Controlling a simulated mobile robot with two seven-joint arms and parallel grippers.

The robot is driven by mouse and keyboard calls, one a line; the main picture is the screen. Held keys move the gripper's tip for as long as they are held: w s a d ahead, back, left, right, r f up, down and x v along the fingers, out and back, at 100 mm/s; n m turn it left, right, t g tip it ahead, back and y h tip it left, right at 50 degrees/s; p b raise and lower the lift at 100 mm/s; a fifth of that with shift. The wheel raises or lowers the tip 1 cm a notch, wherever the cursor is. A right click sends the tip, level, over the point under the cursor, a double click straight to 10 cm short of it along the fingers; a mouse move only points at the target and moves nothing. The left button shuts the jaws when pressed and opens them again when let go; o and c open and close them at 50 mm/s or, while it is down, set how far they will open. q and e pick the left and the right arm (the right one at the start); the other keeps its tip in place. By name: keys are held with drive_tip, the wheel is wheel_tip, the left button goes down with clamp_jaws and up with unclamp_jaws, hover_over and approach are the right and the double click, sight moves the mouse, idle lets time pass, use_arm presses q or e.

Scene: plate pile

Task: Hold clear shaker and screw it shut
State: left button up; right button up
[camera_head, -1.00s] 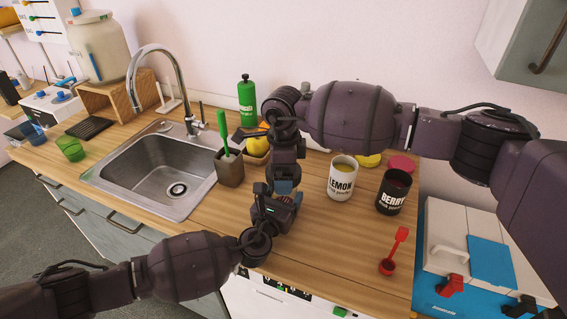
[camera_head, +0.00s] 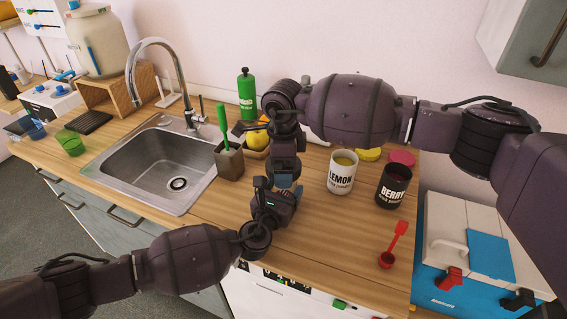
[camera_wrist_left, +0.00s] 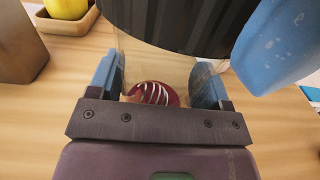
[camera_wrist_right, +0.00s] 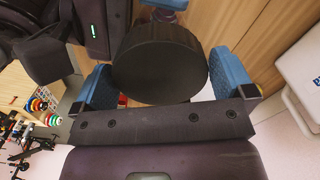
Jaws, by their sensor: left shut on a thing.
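The clear shaker (camera_wrist_left: 178,72) shows in the left wrist view, with dark red contents and white coils low inside it. My left gripper (camera_wrist_left: 155,75) is shut on its body. A wide black lid (camera_wrist_left: 180,20) is over the shaker's top; it also shows in the right wrist view (camera_wrist_right: 160,62). My right gripper (camera_wrist_right: 160,80) has its blue fingers spread wide on both sides of the lid and looks open. In the head view my left gripper (camera_head: 270,195) is below my right gripper (camera_head: 286,168), and the arms hide the shaker. I cannot tell whether the lid is fully seated.
A lemon powder can (camera_head: 341,178), a berry powder can (camera_head: 393,187) and a red scoop (camera_head: 390,257) stand or lie to the right. A grey holder (camera_head: 229,164) with a green-handled tool and the sink (camera_head: 150,165) are to the left. The front right counter is mostly clear.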

wheel_tip(320, 180, up, 12)
idle(0.6)
use_arm(q)
drive_tip(key=o, duration=1.8)
drive_tip(key=shift+c, duration=0.2)
drive_tip(key=v, duration=1.1)
drive_tip(key=shift+w, duration=0.1)
